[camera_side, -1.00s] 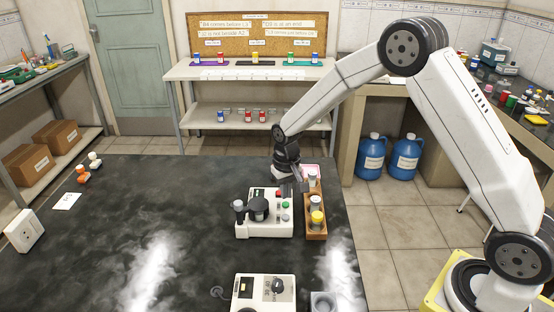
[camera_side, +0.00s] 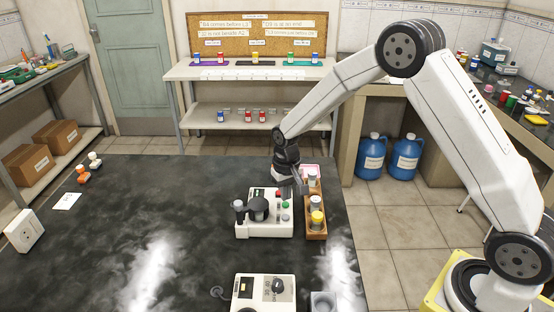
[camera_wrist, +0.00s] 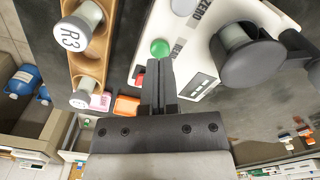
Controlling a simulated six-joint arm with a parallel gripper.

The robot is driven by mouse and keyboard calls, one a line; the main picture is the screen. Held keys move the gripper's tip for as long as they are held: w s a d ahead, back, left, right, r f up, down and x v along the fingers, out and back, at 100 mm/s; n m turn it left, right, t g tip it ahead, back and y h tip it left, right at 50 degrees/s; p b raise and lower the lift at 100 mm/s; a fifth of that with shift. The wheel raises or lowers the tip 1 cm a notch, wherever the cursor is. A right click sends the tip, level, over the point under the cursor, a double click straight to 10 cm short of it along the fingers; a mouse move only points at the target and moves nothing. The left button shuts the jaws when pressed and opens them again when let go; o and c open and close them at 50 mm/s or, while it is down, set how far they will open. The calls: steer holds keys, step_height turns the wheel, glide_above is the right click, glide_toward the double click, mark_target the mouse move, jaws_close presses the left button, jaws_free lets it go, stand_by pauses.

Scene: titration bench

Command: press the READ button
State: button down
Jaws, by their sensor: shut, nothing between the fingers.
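The white instrument (camera_side: 250,222) with a black round lid (camera_side: 258,209) stands on the dark bench. A green button (camera_side: 285,205) sits at its right side; it also shows in the wrist view (camera_wrist: 160,47), with a label beside it that I cannot read surely. A ZERO label (camera_wrist: 203,12) lies further along the panel by a grey button (camera_wrist: 183,7). My gripper (camera_wrist: 160,64) is shut and empty. Its tips appear right beside the green button in the wrist view; I cannot tell whether they touch. In the side view my gripper (camera_side: 301,188) is over the instrument's back right corner.
A wooden rack (camera_side: 316,226) with capped vials stands close to the instrument's right. A vial marked R3 (camera_wrist: 82,28) is near my fingers. Red and orange (camera_wrist: 127,105) items lie beside the fingers. Another white device (camera_side: 262,290) stands in front.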

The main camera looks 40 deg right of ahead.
mark_target(287, 204)
steer(key=shift+f, duration=0.85)
stand_by(0.6)
steer(key=shift+r, duration=3.8)
steer(key=shift+s+r, duration=0.1)
steer(key=shift+s, duration=0.15)
steer(key=s+r+n+t, duration=0.1)
steer(key=s+n+t, duration=0.1)
steer(key=s, duration=1.7)
steer(key=shift+s+a+r+n+t, duration=0.2)
steer(key=shift+a+r+n+t, duration=0.1)
steer(key=shift+a+r+n, duration=0.15)
